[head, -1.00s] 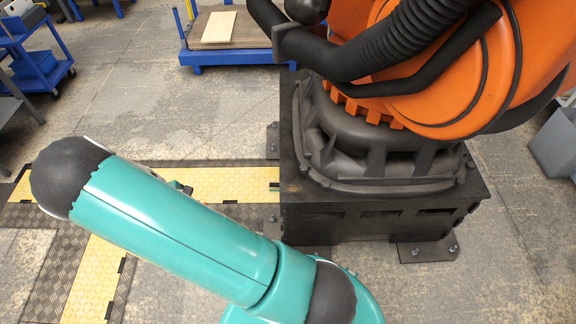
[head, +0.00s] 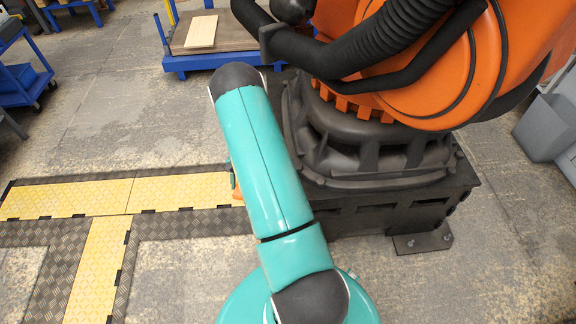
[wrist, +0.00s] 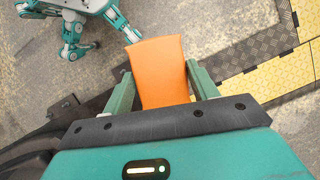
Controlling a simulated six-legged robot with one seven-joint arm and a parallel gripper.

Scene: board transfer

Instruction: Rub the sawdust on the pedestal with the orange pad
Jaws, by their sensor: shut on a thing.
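The orange pad (wrist: 158,62) is held between the two green fingers of my gripper (wrist: 157,88) in the wrist view. In the head view only a small orange piece of the pad (head: 238,196) shows at the left edge of my teal arm. The black pedestal (head: 375,214) stands right of my arm and carries a large orange robot. My arm covers the pedestal's left part in the head view. No sawdust can be made out on the pedestal now. Whether the pad touches the pedestal cannot be told.
The orange robot (head: 400,75) with black hoses rises over the pedestal. A yellow floor strip with dark tread plates (head: 180,190) lies to the left. A blue cart (head: 205,60) with a pale board (head: 202,32) stands behind. A grey bin (head: 545,127) is at the right.

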